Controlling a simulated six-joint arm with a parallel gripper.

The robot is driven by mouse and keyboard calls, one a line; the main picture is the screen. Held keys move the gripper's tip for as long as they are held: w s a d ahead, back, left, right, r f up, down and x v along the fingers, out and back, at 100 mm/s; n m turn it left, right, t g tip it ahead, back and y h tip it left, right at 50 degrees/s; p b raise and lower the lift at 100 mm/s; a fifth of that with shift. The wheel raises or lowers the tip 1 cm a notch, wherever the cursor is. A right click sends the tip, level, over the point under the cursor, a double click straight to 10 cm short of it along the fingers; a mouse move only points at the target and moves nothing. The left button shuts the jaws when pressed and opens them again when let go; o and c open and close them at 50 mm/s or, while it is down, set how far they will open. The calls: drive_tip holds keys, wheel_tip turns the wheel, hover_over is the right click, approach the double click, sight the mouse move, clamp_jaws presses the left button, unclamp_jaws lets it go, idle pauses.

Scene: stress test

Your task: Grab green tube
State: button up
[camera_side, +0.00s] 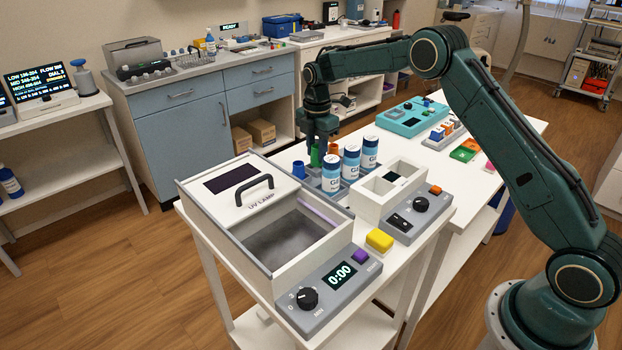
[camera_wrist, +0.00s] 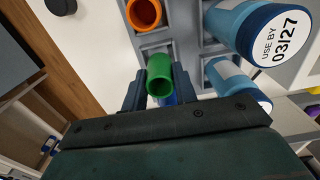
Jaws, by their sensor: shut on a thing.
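The green tube (camera_wrist: 160,78) is open-topped and sits between the two fingers of my gripper (camera_wrist: 158,92) in the wrist view. The fingers are shut on it, one at each side. In the side view my gripper (camera_side: 318,150) points down over the grey rack (camera_side: 311,182), and only part of the green tube (camera_side: 315,156) shows below it. In the wrist view the tube appears at the rack's compartments (camera_wrist: 178,20). I cannot tell whether its lower end is still in a slot.
White-and-blue bottles (camera_side: 331,173) stand close at the right of my gripper. An orange tube (camera_wrist: 144,14) and a blue tube (camera_side: 298,169) are near it. The UV lamp box (camera_side: 262,215) is in front, and a white divided box (camera_side: 389,190) stands to the right.

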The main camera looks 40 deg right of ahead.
wheel_tip(320, 180, up, 18)
drive_tip(key=shift+f, duration=0.15)
idle(0.3)
idle(0.6)
